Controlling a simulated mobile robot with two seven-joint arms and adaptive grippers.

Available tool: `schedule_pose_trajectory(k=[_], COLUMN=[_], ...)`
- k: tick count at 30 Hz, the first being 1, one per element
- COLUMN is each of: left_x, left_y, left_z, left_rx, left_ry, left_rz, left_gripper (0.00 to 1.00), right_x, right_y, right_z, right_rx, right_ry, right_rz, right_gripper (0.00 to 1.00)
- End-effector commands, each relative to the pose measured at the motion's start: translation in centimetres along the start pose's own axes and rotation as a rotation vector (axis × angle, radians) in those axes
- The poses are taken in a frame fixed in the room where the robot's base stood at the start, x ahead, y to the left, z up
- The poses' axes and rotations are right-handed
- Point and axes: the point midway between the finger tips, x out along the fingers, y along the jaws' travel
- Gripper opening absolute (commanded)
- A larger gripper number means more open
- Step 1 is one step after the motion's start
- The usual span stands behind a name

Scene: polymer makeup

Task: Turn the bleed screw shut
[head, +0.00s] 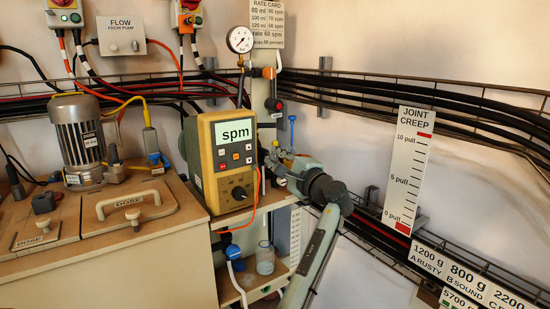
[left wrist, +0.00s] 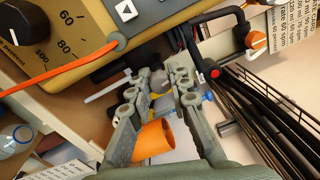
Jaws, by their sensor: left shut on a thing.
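My left gripper (head: 283,162) is at the small fittings just right of the yellow spm pump controller (head: 232,160). In the left wrist view, the left gripper (left wrist: 155,82) has its two fingers on either side of a small grey and brass-coloured knob (left wrist: 158,80), which looks like the bleed screw. The fingers are closed on it, and they hide most of it in the head view. An orange cylindrical piece (left wrist: 153,142) shows between the fingers, nearer the palm. My right gripper is in neither view.
A pressure gauge (head: 240,39) and red-knobbed fitting (head: 273,104) stand above. A blue-handled valve (head: 291,122) is close behind the gripper. A beaker (head: 265,258) stands on the shelf below. Cable racks line the right wall; an orange cable crosses the controller.

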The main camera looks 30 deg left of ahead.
Motion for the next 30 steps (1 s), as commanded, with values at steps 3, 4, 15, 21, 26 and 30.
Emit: schedule_pose_trajectory(k=[3,4,15,21,26,30], left_x=[-0.02,-0.02,-0.01,-0.01,-0.01,-0.01], left_y=[0.12,0.13,0.12,0.11,0.11,0.11], left_z=[0.01,0.0,0.02,0.02,0.02,0.01], left_rx=[0.08,0.097,0.225,0.239,0.239,0.239], left_ry=[0.004,0.005,0.013,0.014,0.014,0.014], left_rz=[0.002,0.003,0.004,0.004,0.004,0.004], left_gripper=[0.0,0.0,0.0,0.0,0.0,0.2], right_x=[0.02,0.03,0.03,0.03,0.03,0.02], right_y=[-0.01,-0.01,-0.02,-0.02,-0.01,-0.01], right_z=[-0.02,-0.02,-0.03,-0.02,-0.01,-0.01], right_rx=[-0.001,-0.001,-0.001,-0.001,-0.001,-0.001], right_ry=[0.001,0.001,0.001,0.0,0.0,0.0], right_rz=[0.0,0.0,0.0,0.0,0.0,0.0], right_gripper=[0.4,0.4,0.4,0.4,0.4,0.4])
